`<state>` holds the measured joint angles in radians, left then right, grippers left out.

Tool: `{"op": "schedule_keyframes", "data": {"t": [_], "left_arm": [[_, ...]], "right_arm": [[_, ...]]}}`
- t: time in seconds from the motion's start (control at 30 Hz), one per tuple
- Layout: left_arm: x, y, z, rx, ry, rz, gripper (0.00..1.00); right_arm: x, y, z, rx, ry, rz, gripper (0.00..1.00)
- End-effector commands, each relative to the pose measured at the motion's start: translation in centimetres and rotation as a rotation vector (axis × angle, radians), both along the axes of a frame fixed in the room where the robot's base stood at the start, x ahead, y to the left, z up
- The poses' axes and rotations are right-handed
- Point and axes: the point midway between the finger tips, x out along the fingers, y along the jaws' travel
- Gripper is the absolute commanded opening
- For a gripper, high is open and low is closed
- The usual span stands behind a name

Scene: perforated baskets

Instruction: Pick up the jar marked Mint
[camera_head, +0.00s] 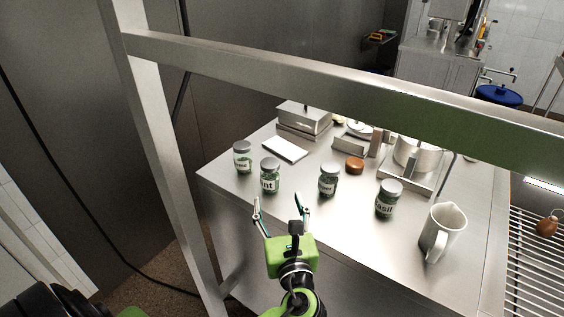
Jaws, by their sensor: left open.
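A glass jar with a grey lid and a label ending in "nt" (269,177) stands upright near the left front of the steel table (310,218). It appears to be the Mint jar; part of its label is turned out of view. My left gripper (281,204) is open and empty, with its fingers pointing up in the picture, just in front of and slightly right of this jar. I cannot tell whether a finger touches it. My right gripper is not in view.
Similar jars stand at left (243,157), in the middle (328,180) and, labelled "asil", at right (388,199). A metal frame bar (330,88) crosses above the table.

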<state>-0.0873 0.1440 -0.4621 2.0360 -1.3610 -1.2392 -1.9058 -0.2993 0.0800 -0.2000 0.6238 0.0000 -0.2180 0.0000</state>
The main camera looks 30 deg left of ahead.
Motion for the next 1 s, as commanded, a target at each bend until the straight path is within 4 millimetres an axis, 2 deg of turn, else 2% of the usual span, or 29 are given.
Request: {"op": "schedule_keyframes", "data": {"t": [0.17,0.5,0.77,1.0], "left_arm": [[1.0,1.1,0.2,0.011,0.004,0.008,0.59],[5.7,5.2,0.2,0.009,0.002,0.006,0.59],[7.2,6.5,0.3,0.007,0.002,0.007,0.59],[9.7,8.8,0.3,0.007,0.003,0.006,0.59]], "right_arm": [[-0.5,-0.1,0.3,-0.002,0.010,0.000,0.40],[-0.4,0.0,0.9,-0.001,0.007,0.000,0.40],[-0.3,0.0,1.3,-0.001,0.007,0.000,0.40],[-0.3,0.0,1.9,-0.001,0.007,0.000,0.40]]}}
